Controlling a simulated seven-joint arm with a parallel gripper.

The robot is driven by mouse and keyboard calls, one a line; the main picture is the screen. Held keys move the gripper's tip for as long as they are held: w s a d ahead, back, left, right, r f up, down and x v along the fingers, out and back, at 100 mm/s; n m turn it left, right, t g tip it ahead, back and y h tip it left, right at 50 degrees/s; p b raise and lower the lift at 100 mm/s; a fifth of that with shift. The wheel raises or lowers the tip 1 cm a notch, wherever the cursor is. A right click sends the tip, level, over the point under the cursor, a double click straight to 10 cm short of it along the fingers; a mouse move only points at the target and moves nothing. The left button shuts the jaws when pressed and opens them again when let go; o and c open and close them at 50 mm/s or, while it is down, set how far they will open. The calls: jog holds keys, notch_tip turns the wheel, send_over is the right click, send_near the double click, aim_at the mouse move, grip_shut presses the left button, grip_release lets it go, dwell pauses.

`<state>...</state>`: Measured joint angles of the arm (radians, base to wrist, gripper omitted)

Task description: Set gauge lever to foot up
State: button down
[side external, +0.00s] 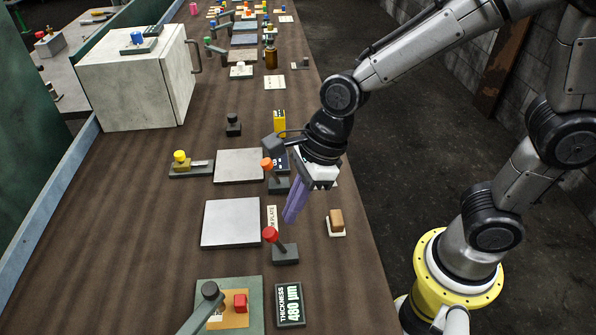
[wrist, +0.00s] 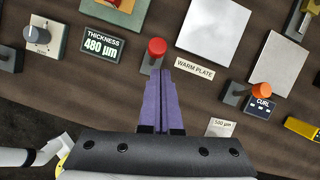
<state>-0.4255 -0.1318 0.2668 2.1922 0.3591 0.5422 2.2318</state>
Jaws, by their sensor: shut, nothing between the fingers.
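My gripper (side external: 289,220), with purple fingers, is shut and empty above the bench, apart from the red knob. The gauge is mostly cut off in the wrist view.
Two grey plates (side external: 231,223) (side external: 239,165) lie left of my gripper. An orange-knobbed lever (side external: 267,164) stands by the CURL display (wrist: 262,107). A tan block on a white base (side external: 336,221) is at the right edge. A white cabinet (side external: 130,85) stands farther back.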

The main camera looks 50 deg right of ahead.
notch_tip(320, 180, up, 10)
jog(key=shift+w+d+r, duration=0.2)
jog(key=shift+w+d, duration=0.05)
jog(key=shift+w, duration=0.2)
